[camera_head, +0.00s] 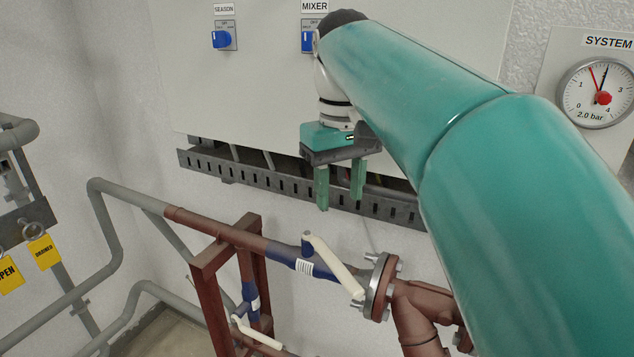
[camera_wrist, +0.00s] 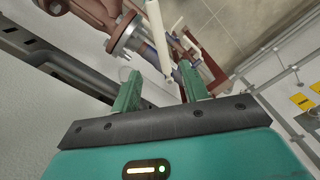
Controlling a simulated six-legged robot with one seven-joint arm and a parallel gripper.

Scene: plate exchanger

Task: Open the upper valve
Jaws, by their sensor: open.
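The upper valve (camera_head: 304,264) is a blue body on the upper horizontal pipe, with a long cream lever (camera_head: 334,266) slanting down to the right toward a flange. In the wrist view the lever (camera_wrist: 157,40) shows beyond my fingers, near the gap between them. My gripper (camera_head: 340,198) is open and empty, fingers pointing down. In the head view it appears above the valve, in front of the lower edge of the wall panel. It does not touch the lever. A lower blue valve (camera_head: 250,298) with its own cream lever (camera_head: 256,334) sits below left.
A slotted cable tray (camera_head: 230,170) runs under the panel (camera_head: 240,90) behind my gripper. A bolted flange (camera_head: 380,288) stands beside the lever's end. A red-brown frame (camera_head: 212,290) supports the pipes. Yellow tags (camera_head: 42,252) hang at the left.

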